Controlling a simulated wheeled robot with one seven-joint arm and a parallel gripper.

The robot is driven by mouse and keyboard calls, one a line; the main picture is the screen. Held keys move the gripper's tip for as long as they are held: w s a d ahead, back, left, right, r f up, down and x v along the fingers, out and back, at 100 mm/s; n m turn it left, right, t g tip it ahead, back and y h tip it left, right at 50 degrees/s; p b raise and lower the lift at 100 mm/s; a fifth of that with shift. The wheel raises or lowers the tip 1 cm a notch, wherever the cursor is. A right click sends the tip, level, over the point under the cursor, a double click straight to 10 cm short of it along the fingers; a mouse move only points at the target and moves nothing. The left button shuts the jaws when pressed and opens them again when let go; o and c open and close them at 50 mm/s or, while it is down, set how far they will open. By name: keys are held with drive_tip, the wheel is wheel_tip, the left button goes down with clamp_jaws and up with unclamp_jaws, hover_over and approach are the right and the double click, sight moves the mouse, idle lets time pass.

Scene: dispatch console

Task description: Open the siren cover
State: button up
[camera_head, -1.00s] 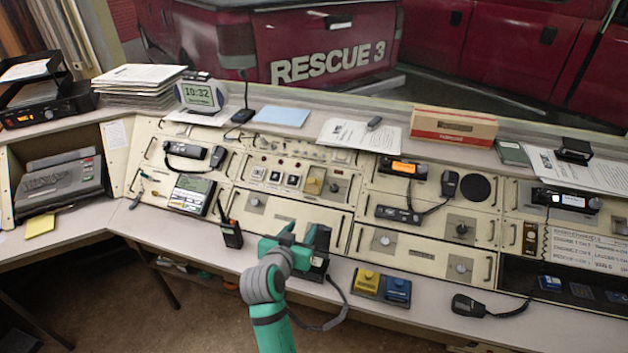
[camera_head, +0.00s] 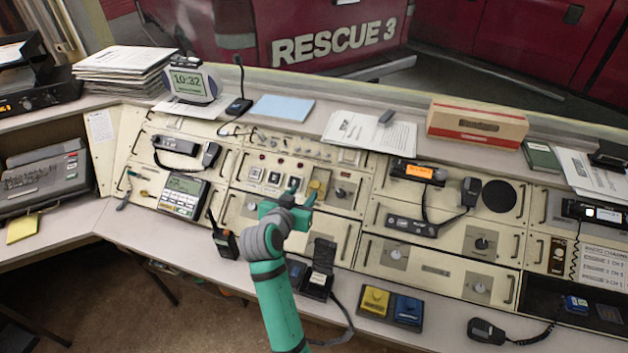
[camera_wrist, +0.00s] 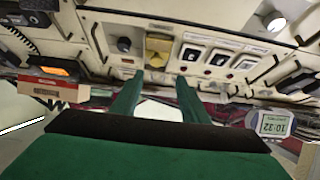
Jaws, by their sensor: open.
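A small yellow cover (camera_head: 318,187), which I take to be the siren cover, sits on the upper middle console panel, right of a row of square buttons and left of a dark knob. It also shows in the wrist view (camera_wrist: 158,48), just beyond my fingertips. I cannot tell from these frames whether it is raised or flat. My gripper (camera_head: 303,192) is open and empty, just left of and in front of the cover. In the wrist view, its two green fingers (camera_wrist: 157,82) stand apart, with the cover in line with the space between them; no contact is visible.
The square buttons (camera_head: 274,178) are close beside the cover, and the dark knob (camera_head: 340,193) is on its other side. A handheld radio (camera_head: 224,240) and yellow and blue switch boxes (camera_head: 375,300) stand on the desk below. A carton (camera_head: 476,121) lies on the shelf above.

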sight(316, 184)
drive_tip(key=x, duration=0.5)
drive_tip(key=d+x, duration=0.1)
drive_tip(key=x, duration=0.1)
drive_tip(key=shift+d+f, duration=0.2)
drive_tip(key=shift+f, duration=0.05)
drive_tip(key=shift+w+f, duration=0.2)
drive_tip(key=shift+w, duration=0.55)
drive_tip(key=shift+c, duration=0.2)
clamp_jaws()
